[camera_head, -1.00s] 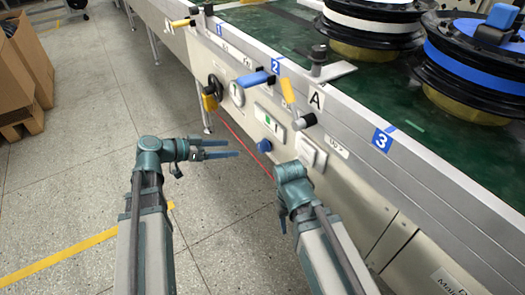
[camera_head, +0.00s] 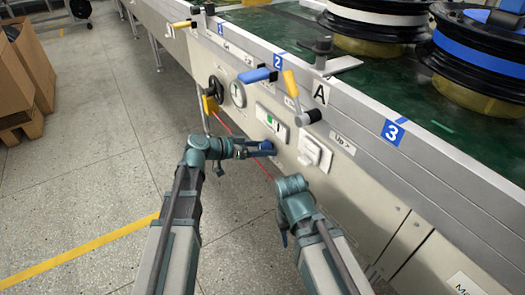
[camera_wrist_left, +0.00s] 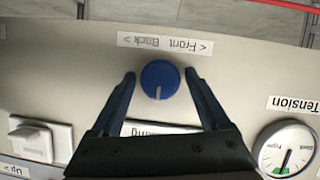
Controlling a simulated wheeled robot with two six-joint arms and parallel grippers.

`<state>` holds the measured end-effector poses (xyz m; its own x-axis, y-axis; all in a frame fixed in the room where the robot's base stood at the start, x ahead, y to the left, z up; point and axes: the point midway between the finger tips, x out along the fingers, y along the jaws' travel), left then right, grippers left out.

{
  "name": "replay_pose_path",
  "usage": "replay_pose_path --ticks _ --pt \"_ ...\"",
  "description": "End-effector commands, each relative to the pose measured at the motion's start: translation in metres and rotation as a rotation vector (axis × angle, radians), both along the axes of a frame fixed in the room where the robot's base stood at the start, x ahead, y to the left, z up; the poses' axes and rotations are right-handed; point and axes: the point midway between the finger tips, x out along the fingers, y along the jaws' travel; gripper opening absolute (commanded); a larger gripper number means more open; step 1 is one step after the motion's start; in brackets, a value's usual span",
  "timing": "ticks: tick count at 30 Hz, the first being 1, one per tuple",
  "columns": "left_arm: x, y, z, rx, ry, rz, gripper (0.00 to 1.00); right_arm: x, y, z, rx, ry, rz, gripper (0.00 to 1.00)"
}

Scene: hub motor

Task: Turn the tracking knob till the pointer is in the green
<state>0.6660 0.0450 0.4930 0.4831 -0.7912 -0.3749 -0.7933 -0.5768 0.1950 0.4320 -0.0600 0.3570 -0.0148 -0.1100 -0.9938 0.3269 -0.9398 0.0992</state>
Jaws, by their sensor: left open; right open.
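The blue tracking knob (camera_head: 266,146) sits on the front panel below a gauge (camera_head: 271,122) with a green patch. The gauge's dark pointer appears to the right of the green. In the left wrist view the round knob (camera_wrist_left: 160,79) has a pale line pointing down the picture. My left gripper (camera_head: 258,149) is open at the knob; its fingers (camera_wrist_left: 160,72) stand on either side, with gaps, so they do not grip it. The gripper body covers most of the gauge in that view. My right gripper (camera_head: 284,238) is low in front of the panel, mostly hidden by its own wrist.
A round tension dial (camera_head: 238,94) and a yellow-handled crank (camera_head: 211,97) are left of the gauge. A white rocker switch (camera_head: 314,152) is to the right, below a yellow lever (camera_head: 291,86). Cardboard boxes (camera_head: 22,75) stand far left; the floor between is clear.

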Motion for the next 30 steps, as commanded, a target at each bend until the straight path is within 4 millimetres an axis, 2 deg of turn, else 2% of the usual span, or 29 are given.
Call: replay_pose_path --ticks 8,11,21,22,30 --pt "0.0005 -0.0013 -0.0004 0.000 0.000 0.000 0.79 0.0000 0.0000 -0.0003 0.000 0.000 0.000 0.50" --pt "0.0004 -0.0012 -0.0003 0.000 0.000 0.000 0.65 0.0000 0.0000 -0.0003 0.000 0.000 0.000 0.50" --pt "0.0002 -0.0011 -0.0003 0.000 0.000 -0.001 0.03 0.0000 0.0000 -0.0003 0.000 0.000 0.000 0.50" --pt "0.0002 -0.0011 -0.0003 0.000 0.000 -0.001 0.00 0.0000 0.0000 -0.0003 0.000 0.000 0.000 0.50" --pt "-0.0007 -0.0013 -0.0006 0.016 -0.022 -0.002 0.00 0.0000 0.0000 -0.0001 0.000 0.000 0.000 0.50"
